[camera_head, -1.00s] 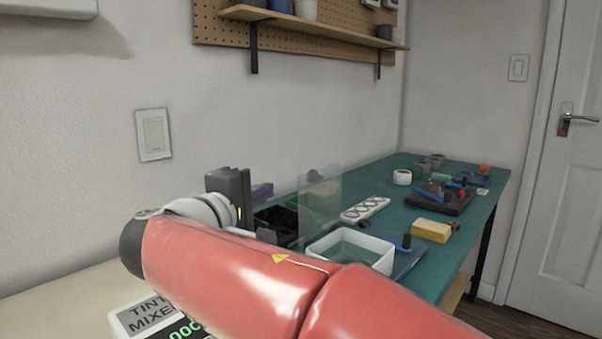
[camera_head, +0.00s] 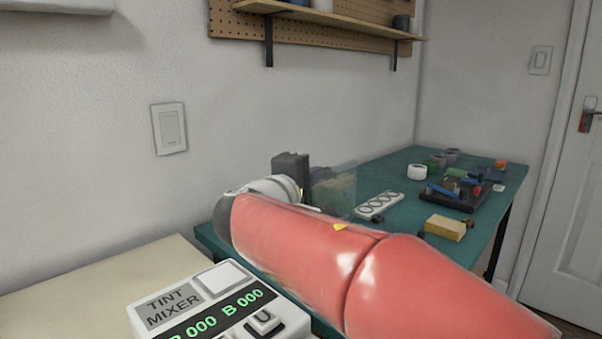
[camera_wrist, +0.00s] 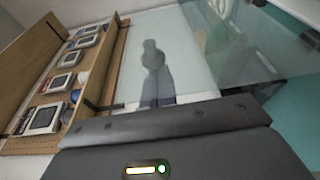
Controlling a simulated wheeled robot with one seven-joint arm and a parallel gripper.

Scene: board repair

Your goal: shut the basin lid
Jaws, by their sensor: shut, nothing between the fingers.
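The clear basin lid (camera_head: 338,192) stands raised, roughly upright, just right of my gripper in the head view. What looks like its see-through pane (camera_wrist: 245,42) crosses the upper right of the wrist view. My gripper (camera_head: 293,172), dark grey, is shut and empty beside the lid; I cannot tell whether it touches it. Its dark body (camera_wrist: 190,125) fills the bottom of the wrist view. The basin itself is hidden behind my red arm in the head view.
A green bench (camera_head: 402,174) carries a white tray with round holes (camera_head: 379,205), a yellow sponge-like block (camera_head: 445,228) and a dark board holder (camera_head: 461,194). A tint mixer (camera_head: 220,308) stands in front on a pale surface. A wall shelf (camera_head: 330,20) hangs above.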

